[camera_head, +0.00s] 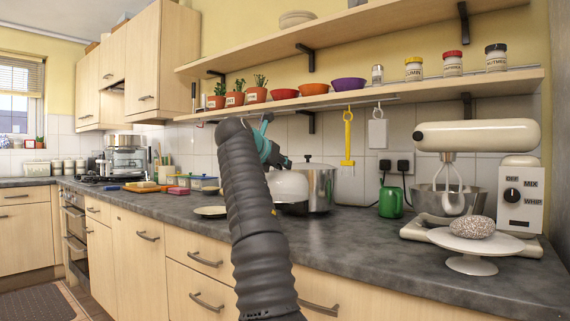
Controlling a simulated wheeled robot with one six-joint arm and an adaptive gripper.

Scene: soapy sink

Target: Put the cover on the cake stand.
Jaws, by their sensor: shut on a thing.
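The white cake stand (472,264) stands on the counter at the right front, with a round speckled cake (471,224) on its top. The cover is a white dome (290,186) near the middle of the view, in front of a steel pot. My gripper (280,161) is at the top of the dome, shut on it; the arm hides its fingertips in part and the dome's left side. The dome looks upright. I cannot tell how far its rim is above the counter. The cover is well to the left of the cake stand and apart from it.
A steel pot (318,186) stands behind the cover. A pale plate (211,212) lies left of my arm. The counter (370,246) between the cover and stand is clear in front.

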